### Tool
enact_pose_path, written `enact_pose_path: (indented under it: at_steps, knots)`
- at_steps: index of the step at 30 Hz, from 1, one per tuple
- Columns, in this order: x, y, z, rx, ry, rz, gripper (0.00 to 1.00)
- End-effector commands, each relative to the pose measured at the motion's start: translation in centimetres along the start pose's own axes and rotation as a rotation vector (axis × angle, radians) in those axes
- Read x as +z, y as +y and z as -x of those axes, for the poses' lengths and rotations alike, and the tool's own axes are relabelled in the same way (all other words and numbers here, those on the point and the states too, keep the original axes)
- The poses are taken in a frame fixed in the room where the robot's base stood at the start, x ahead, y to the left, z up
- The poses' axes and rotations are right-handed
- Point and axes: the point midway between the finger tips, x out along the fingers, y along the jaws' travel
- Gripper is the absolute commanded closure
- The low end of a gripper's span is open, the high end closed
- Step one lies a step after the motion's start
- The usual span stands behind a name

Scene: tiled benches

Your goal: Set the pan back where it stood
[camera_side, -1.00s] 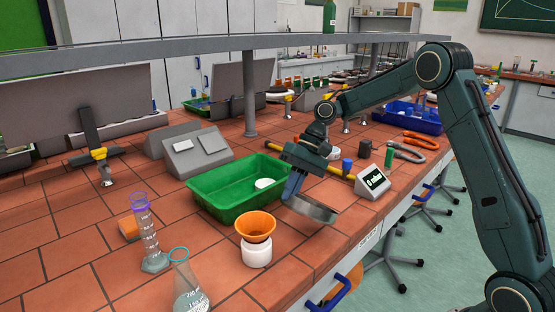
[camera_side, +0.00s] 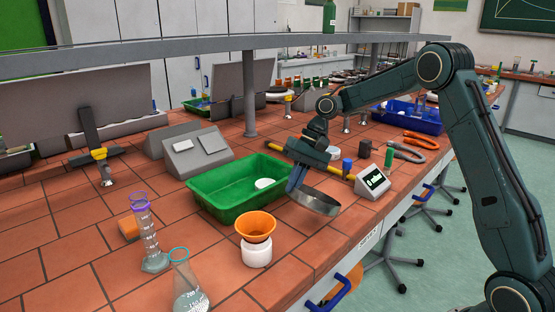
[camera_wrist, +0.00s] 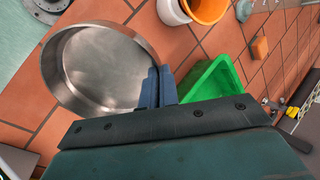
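The pan (camera_side: 316,199) is a shallow round metal dish, in the side view just right of the green tray and near the bench's front edge. My gripper (camera_side: 294,184) is shut on its rim. In the wrist view the pan (camera_wrist: 100,70) lies left of the blue-grey fingers (camera_wrist: 158,88), which meet its right wall; its inside looks empty. In the side view the pan looks slightly tilted and appears to hang a little above the tiles, though the exact gap is hard to tell.
The green tray (camera_side: 206,188) with a white item stands left of the pan. A white jar (camera_side: 257,254) with an orange funnel (camera_side: 256,225) stands in front. A small display unit (camera_side: 372,182) is at right. Bare tiles lie between the jar and display.

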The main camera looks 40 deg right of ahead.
Motion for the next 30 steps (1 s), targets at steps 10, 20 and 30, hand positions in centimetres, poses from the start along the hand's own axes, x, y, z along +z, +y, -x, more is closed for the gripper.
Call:
enact_pose_path:
  at_steps: [10, 20, 30]
  knots:
    - [-5.8, 2.3, 5.8, 0.144, 0.231, -0.365, 1.0]
    - [-7.8, 2.8, 11.9, 0.28, 0.385, -0.809, 1.0]
    - [-7.7, 2.5, 14.4, 0.338, 0.425, -1.029, 1.0]
